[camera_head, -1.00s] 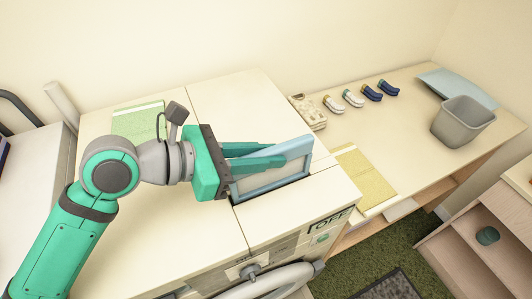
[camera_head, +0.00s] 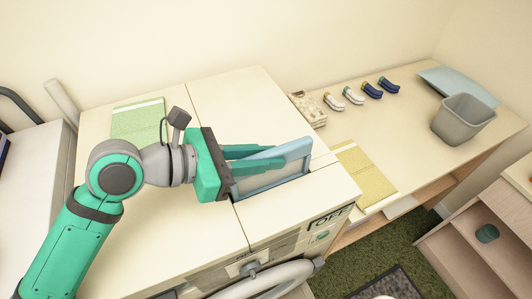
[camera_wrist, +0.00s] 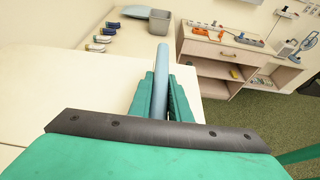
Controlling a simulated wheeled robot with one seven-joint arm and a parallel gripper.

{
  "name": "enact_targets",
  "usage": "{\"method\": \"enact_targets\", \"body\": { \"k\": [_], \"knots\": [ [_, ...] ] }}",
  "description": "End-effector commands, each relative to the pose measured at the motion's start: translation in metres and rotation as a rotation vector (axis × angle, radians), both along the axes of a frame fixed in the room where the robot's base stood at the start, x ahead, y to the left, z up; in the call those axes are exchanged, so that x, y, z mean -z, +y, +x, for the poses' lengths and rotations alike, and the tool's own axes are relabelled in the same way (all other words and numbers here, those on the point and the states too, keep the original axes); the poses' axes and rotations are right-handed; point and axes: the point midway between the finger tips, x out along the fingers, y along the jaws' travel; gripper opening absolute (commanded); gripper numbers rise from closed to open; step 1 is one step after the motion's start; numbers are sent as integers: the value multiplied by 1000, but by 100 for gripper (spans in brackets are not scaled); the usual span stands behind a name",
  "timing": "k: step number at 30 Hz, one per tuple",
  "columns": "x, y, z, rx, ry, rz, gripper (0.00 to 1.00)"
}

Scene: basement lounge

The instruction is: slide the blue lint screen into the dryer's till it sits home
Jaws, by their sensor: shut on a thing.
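The blue lint screen (camera_head: 285,171) is a blue frame with a pale panel, standing on edge at the slot in the top of the white dryer (camera_head: 287,216). Its lower part is hidden, apparently inside the slot. My gripper (camera_head: 282,156) is shut on the screen's upper part, with its green fingers on either side. In the wrist view the screen's blue edge (camera_wrist: 161,75) shows between the two fingers. I cannot tell how deep the screen sits.
A green cloth (camera_head: 138,121) lies on the white top behind my arm. The dryer's front top is clear.

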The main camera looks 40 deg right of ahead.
Motion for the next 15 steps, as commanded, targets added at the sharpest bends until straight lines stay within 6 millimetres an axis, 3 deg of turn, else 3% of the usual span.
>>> {"method": "enact_targets", "body": {
  "k": [15],
  "knots": [
    [12,0,0,1,3,-2,0]
  ]
}}
